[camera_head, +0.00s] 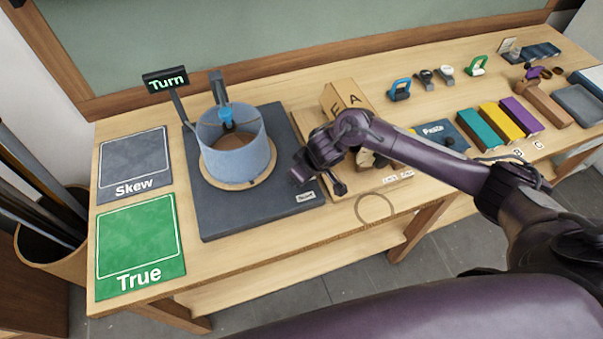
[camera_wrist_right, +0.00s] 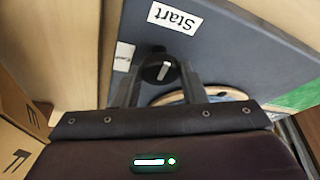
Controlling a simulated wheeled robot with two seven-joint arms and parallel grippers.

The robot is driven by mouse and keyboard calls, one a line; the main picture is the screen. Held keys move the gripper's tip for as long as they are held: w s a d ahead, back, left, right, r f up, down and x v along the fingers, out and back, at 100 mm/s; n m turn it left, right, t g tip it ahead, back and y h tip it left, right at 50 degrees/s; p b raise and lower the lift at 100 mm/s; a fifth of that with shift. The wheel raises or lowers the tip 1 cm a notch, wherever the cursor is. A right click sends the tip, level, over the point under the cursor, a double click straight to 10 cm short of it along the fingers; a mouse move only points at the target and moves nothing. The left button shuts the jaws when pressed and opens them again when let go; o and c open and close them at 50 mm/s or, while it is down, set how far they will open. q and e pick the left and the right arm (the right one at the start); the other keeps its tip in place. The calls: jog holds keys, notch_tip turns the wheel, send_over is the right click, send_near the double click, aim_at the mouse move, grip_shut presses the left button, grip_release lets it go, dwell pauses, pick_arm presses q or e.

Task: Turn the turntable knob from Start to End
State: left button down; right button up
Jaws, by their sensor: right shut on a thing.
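The turntable base (camera_head: 222,220) is a dark grey slab on the bench. It carries a wooden disc (camera_head: 262,180) with a blue-grey drum shade (camera_head: 235,155) on it. The dark round knob (camera_wrist_right: 158,73) with a white pointer line shows between my right gripper's fingers (camera_wrist_right: 160,85) in the right wrist view. My right gripper (camera_head: 299,175) is shut on the knob at the slab's right side; in the head view it hides the knob. A white Start label (camera_wrist_right: 175,17) lies near the knob, and a second small label (camera_wrist_right: 123,56) is too unclear to read. My left gripper is out of view.
A lit Turn sign (camera_head: 166,80) stands behind the slab. A grey Skew panel (camera_head: 135,165) and green True panel (camera_head: 140,245) lie at left. A cardboard box (camera_head: 345,97) stands close by on the right, with coloured blocks (camera_head: 500,122) beyond. The slab's front is clear.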

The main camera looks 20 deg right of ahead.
jog(key=n+y, duration=0.1)
jog(key=n, duration=0.2)
jog(key=shift+w+d+g, duration=0.1)
jog(key=shift+g, duration=0.3)
jog(key=n, duration=0.2)
jog(key=shift+w+n+g+y, duration=0.1)
jog(key=shift+n+g+y, duration=0.2)
jog(key=shift+y, duration=0.1)
jog(key=n+b, duration=0.1)
jog(key=n, duration=0.1)
jog(key=shift+w+n+g, duration=0.1)
jog(key=shift+n+g, duration=0.3)
jog(key=n+g+b, duration=0.1)
jog(key=n, duration=0.1)
jog(key=n+b, duration=0.2)
jog(key=shift+w+d+n+g+y, duration=0.1)
jog(key=shift+n+g+y, duration=0.2)
jog(key=shift+g+y, duration=0.1)
jog(key=shift+n+g, duration=0.4)
jog(key=shift+n, duration=0.4)
jog(key=n, duration=0.2)
jog(key=n+g+h, duration=0.1)
jog(key=n, duration=0.1)
jog(key=shift+w+r+n+g, duration=0.15)
jog(key=shift+n+g, duration=0.45)
jog(key=shift+n, duration=0.8)
jog(key=shift+n+g+h, duration=0.3)
jog(key=shift+n+h, duration=0.2)
jog(key=shift+n, duration=0.4)
